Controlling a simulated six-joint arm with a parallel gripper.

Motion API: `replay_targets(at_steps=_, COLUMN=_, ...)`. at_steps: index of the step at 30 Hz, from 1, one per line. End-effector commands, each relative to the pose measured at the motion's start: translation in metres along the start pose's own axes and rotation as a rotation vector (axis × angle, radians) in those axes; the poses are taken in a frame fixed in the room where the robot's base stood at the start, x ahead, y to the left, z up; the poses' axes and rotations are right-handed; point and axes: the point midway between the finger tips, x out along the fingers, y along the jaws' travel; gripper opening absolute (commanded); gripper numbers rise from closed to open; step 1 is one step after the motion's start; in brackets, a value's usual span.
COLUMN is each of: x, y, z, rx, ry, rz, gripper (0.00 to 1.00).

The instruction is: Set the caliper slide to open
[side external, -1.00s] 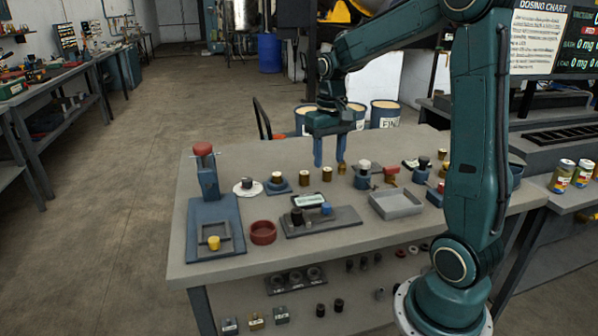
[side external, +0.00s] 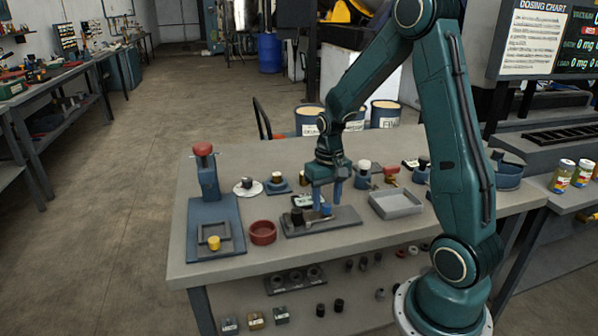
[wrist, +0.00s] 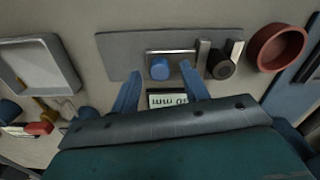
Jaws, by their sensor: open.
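The caliper sits on a dark grey plate (side external: 345,220) on the bench, with a metal rail and upright jaws. Its blue slide knob (side external: 326,209) also shows in the wrist view (wrist: 160,68). A black cylinder (wrist: 221,66) sits at the jaws, to the right of the knob in the wrist view. A small display (wrist: 167,99) shows upside-down characters ending in "mm". My gripper (side external: 328,204) is low over the plate, fingers down and open. In the wrist view its fingertips (wrist: 157,72) lie on either side of the blue knob; contact is not clear.
A red round dish (side external: 262,232) is left of the plate and a grey tray (side external: 396,203) is to its right. A blue press stand (side external: 207,180) is at the left. Several small parts stand behind the plate. Bare bench lies along the front edge.

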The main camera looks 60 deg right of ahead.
Motion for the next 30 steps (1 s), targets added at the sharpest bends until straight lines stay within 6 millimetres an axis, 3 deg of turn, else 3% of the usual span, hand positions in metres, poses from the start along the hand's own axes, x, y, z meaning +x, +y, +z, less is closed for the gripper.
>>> replay_targets(at_steps=13, x=0.008, y=0.0, z=0.0, rx=0.0, ry=0.001, rz=0.0, gripper=0.45)
replay_targets(at_steps=20, x=0.008, y=0.0, z=0.0, rx=0.0, ry=0.001, rz=0.0, gripper=0.02)
replay_targets(at_steps=30, x=0.008, y=0.01, z=0.001, rx=0.002, ry=0.002, rz=0.0, gripper=0.0)
